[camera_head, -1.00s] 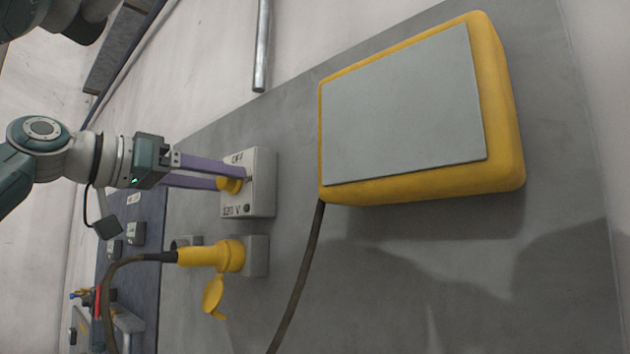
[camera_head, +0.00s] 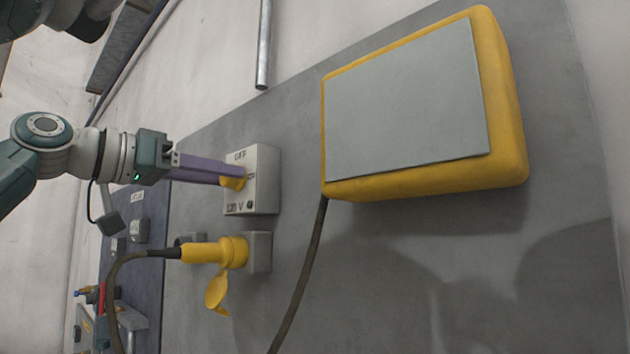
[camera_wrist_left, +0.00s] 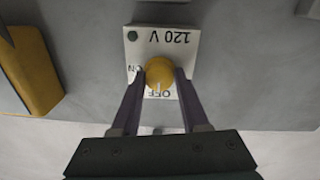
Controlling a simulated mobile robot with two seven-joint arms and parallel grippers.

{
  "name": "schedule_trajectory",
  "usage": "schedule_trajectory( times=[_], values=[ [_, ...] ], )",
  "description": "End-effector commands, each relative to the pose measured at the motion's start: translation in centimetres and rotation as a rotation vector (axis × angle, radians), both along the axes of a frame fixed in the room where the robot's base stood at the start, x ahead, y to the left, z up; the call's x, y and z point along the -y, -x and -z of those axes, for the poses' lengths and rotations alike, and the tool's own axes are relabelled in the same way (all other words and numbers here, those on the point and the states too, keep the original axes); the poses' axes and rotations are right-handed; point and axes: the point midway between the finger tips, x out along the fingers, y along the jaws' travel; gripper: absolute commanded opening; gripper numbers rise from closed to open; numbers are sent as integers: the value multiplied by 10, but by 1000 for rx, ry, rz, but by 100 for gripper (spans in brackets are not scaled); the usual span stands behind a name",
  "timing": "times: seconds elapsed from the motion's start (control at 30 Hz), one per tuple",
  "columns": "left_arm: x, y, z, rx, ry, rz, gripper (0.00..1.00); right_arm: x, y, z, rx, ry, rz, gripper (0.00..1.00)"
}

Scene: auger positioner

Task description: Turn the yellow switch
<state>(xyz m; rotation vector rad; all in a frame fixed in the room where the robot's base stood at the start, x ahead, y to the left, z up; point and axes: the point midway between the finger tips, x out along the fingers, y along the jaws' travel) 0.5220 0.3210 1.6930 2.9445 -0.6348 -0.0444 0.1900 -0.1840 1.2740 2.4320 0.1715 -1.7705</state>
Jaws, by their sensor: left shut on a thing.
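The yellow switch (camera_head: 233,183) is a round knob on a light grey box (camera_head: 262,180) marked OFF, ON and 120 V, fixed to a grey panel. My left gripper (camera_head: 238,176) reaches it from the left with its two purple fingers. In the left wrist view the switch (camera_wrist_left: 159,71) sits between the fingertips (camera_wrist_left: 160,78), which close on its two sides. The white mark on the knob points toward the OFF lettering in that view. In the head view the fingers hide part of the knob. My right gripper does not show.
A yellow plug (camera_head: 215,251) with a dark cable sits in a socket just below the switch box. A big yellow-rimmed box (camera_head: 410,110) stands out from the panel at right. A metal pipe (camera_head: 263,45) runs above.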

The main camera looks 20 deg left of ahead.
Motion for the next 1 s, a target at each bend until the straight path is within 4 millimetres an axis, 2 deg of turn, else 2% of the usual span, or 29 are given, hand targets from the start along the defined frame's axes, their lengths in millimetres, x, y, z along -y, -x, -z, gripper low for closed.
schedule_trajectory(
  times=[0.27,0.5,1.0],
  values=[
    [1,0,3,58,-134,3,0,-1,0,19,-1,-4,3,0],
    [1,0,3,139,-333,3,0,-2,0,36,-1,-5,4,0],
    [2,0,1,320,-772,5,0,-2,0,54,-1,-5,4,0]
  ],
)
